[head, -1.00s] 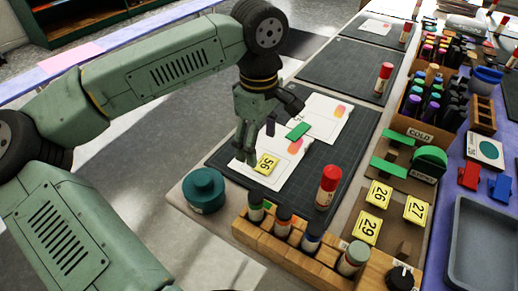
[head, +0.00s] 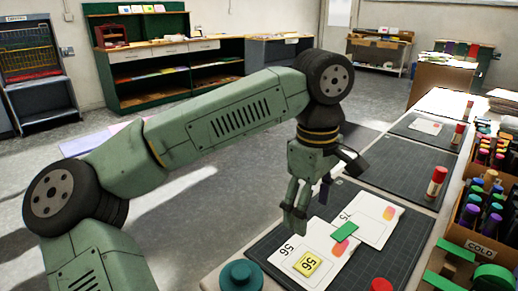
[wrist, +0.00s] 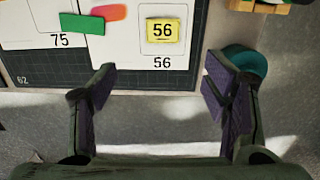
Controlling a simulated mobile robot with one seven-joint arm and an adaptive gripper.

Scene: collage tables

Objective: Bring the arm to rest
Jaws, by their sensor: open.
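My gripper (head: 295,208) is open and empty in the head view, hanging at the left edge of the near table, above and beside the dark cutting mat (head: 395,254). In the wrist view my gripper (wrist: 161,92) shows its two purple-padded fingers spread apart, with grey floor and the table edge beyond them. A yellow 56 tile (head: 307,263) lies on a white card printed 56 (head: 329,253). A green block (head: 344,231) lies by a second white card (head: 374,217). My arm reaches out from the left, bent at the elbow.
A teal round pot (head: 240,275) stands at the near table corner. A red-capped glue stick (head: 436,181) stands on the mat behind. A box of markers (head: 470,215) is at the right. Shelves (head: 170,60) stand far back; open floor lies left of the table.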

